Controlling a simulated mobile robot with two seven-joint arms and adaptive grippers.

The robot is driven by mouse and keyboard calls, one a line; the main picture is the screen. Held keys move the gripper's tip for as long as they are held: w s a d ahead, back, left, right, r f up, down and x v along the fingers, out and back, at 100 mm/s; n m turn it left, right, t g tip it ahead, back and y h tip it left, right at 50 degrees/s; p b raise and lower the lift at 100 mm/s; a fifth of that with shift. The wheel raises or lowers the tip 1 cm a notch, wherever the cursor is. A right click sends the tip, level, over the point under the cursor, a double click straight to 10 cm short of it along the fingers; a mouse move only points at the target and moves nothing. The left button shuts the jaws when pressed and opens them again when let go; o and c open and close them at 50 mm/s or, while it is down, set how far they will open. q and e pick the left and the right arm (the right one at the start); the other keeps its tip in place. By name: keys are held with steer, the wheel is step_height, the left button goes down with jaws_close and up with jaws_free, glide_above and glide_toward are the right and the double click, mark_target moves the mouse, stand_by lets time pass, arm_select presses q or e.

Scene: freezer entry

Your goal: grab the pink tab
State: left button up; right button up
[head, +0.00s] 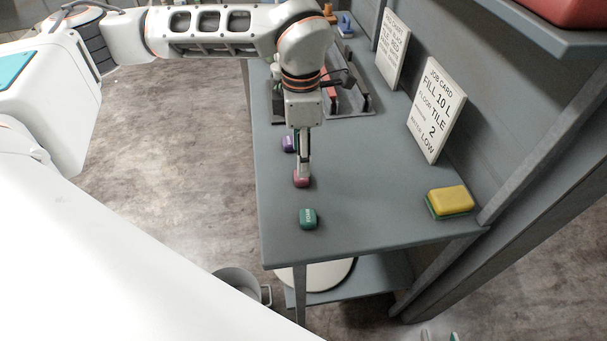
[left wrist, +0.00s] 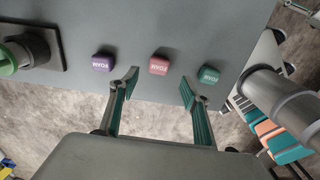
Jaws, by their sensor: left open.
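The pink tab (head: 301,180) lies on the grey bench between a purple tab (head: 289,143) and a green tab (head: 308,218). My left gripper (head: 304,169) points down right at the pink tab and covers part of it. In the left wrist view the pink tab (left wrist: 159,65) shows in line with the gap between the two open fingers (left wrist: 160,83), with nothing held. The purple tab (left wrist: 103,63) is outside the left finger and the green tab (left wrist: 208,74) outside the right one. Only the spread fingertips of my right gripper (head: 440,337) show at the bottom edge.
A yellow and green sponge (head: 450,202) lies at the bench's right. Two signs, one a job card (head: 436,110), lean at the back. A tray with red items (head: 350,95) is farther along. A bucket (head: 238,280) stands below. The bench (head: 380,195) is clear between tabs and sponge.

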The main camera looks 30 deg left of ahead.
arm_select(q)
steer(key=f, duration=0.6)
steer(key=shift+a+f, duration=0.25)
steer(key=shift+f, duration=0.1)
steer(key=c, duration=1.1)
